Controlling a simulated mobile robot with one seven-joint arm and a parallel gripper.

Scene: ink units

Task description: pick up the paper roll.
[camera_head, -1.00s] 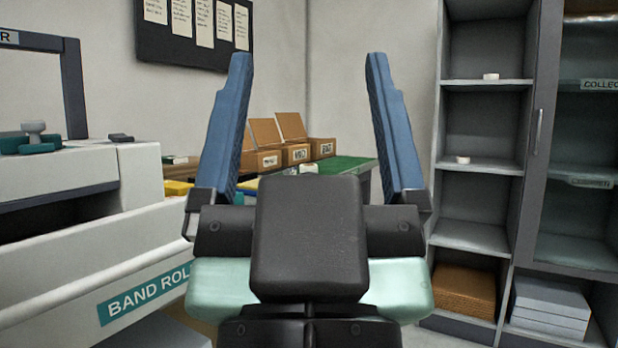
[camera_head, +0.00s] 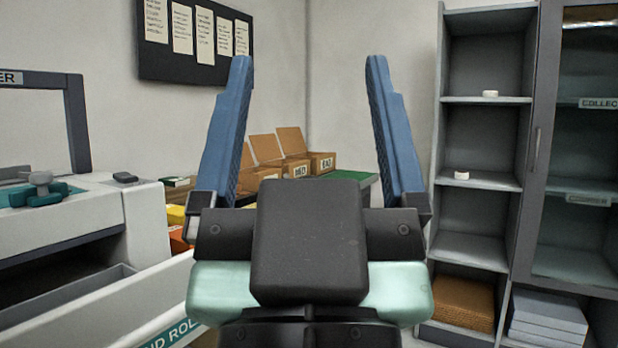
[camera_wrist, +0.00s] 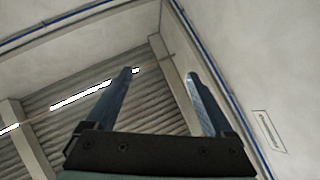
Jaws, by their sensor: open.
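Two small white roll-like things sit on the open grey shelf unit at the right: the upper one (camera_head: 490,94) on a high shelf, the lower one (camera_head: 461,175) on the shelf below it. I cannot tell which, if either, is the paper roll. My gripper (camera_head: 308,62) points up in front of the body camera, its two blue fingers wide apart with nothing between them. It is well to the left of the shelves and apart from them. The wrist view shows the open fingers (camera_wrist: 160,74) against the ceiling and upper walls, with no roll in sight.
A machine (camera_head: 90,225) with an open bay stands close at the left. Cardboard boxes (camera_head: 322,163) stand on a green-topped table (camera_head: 345,176) behind my gripper, which partly hides it. A glass-door cabinet (camera_head: 585,150) adjoins the shelves. Brown (camera_head: 463,300) and grey stacks (camera_head: 547,318) lie low.

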